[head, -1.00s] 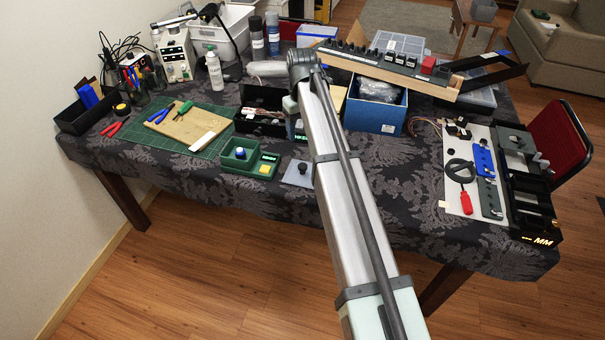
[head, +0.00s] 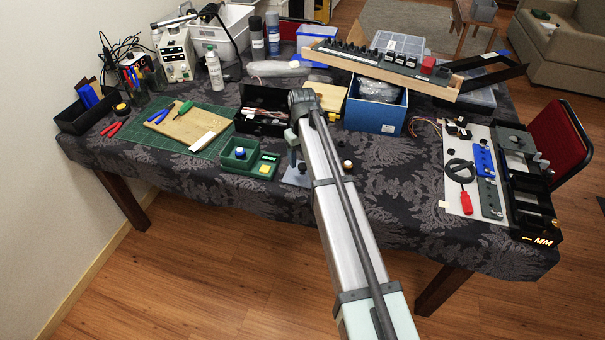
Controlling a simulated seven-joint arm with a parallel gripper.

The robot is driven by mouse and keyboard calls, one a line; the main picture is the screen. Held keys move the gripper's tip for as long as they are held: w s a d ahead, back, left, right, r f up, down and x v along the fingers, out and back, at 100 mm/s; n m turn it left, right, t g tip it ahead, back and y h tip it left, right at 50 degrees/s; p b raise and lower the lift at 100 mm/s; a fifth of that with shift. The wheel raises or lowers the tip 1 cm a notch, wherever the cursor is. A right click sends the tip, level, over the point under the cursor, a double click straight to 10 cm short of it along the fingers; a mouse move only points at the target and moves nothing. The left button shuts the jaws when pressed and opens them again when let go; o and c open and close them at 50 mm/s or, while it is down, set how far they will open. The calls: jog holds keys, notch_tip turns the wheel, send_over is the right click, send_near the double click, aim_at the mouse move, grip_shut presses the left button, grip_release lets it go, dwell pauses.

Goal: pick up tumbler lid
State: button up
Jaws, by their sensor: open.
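I cannot pick out the tumbler lid with certainty. A flat grey plate (head: 297,179) lies near the front edge of the table, with a small dark knob (head: 302,168) on it. A small round piece with a pale top (head: 346,164) stands just right of my arm.
A green tray (head: 239,160) and a black open box (head: 263,125) lie close on the left. A blue box (head: 375,115) and a long switch panel (head: 385,62) stand behind to the right. The patterned cloth (head: 395,180) right of my arm is mostly clear.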

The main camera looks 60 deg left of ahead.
aim_at(303, 171)
jog(key=shift+f, duration=1.45)
jog(key=shift+c, duration=0.4)
grip_shut()
